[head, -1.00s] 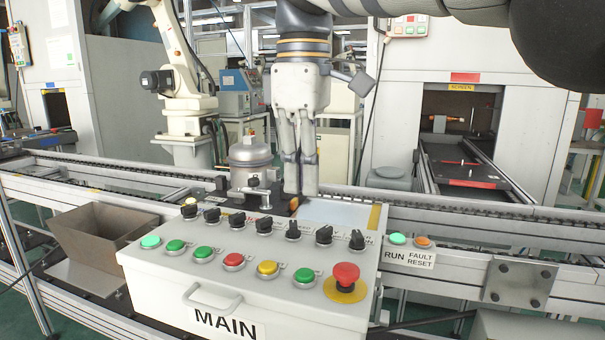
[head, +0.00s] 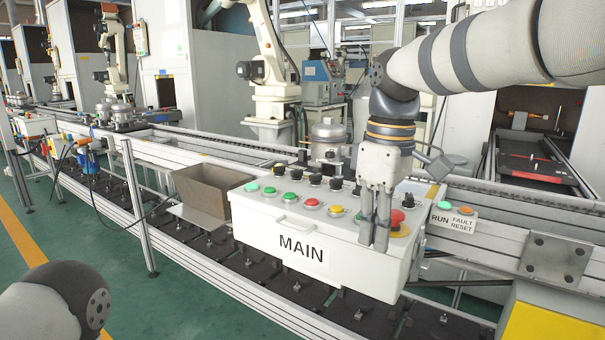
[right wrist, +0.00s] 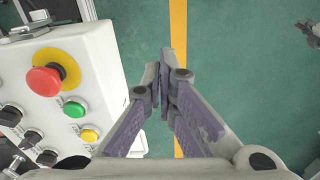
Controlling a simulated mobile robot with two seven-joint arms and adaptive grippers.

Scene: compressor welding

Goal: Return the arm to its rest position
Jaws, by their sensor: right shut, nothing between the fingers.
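My right gripper (head: 375,245) is shut and empty. In the head view it points down in front of the white MAIN control box (head: 340,260), near the red emergency stop button (head: 397,217). In the right wrist view the closed fingers (right wrist: 166,85) are over green floor, and the control box (right wrist: 90,50) with its red button (right wrist: 45,80) lies to the left, apart from the fingers. My right arm (head: 470,55) comes in from the upper right. At the lower left of the head view a dark rounded joint of my left arm (head: 75,295) shows; the left gripper is out of view.
The conveyor (head: 200,150) runs behind the box, with a grey compressor (head: 328,138) on it. A brown bin (head: 212,190) stands left of the box. A white robot arm (head: 268,60) stands behind. The green floor (head: 130,270) at the lower left is free.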

